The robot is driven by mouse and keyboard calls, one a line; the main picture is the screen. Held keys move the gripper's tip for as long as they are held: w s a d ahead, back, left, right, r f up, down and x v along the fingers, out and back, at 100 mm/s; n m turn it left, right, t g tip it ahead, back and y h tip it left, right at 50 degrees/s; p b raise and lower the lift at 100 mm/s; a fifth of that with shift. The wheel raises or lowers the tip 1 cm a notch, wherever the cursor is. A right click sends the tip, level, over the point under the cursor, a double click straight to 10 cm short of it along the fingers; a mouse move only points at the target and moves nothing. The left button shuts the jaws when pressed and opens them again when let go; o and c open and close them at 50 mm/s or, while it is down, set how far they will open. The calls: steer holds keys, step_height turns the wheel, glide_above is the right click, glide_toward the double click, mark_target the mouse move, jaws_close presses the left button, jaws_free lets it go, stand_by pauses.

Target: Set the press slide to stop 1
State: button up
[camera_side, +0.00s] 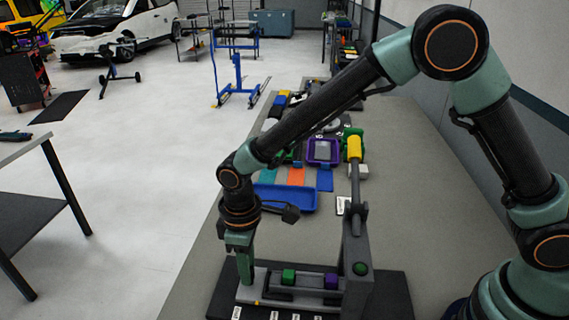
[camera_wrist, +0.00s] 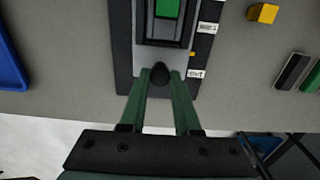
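The press slide (camera_wrist: 166,45) is a grey carriage on a dark base; it carries a green block (camera_wrist: 167,8). A dark rounded knob (camera_wrist: 160,73) is at its near end. My gripper (camera_wrist: 160,72) has its fingertips on either side of the knob, with little or no gap; whether they grip it is unclear. A small yellow marker (camera_wrist: 192,54) lies between the label that seems to read "out" (camera_wrist: 195,73) and the "stop 1" label (camera_wrist: 207,28). In the side view, my gripper (camera_side: 245,278) is low at the left end of the press; the fingers hide the knob.
The press has an upright lever with a yellow handle (camera_side: 354,148), a green button (camera_side: 360,269) and a purple block (camera_side: 331,281) at its right end. A blue tray (camera_side: 285,198) and several bins lie behind it. A yellow cube (camera_wrist: 263,13) is right in the wrist view.

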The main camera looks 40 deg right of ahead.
jaws_close()
steer(key=shift+r, duration=0.1)
stand_by(1.0)
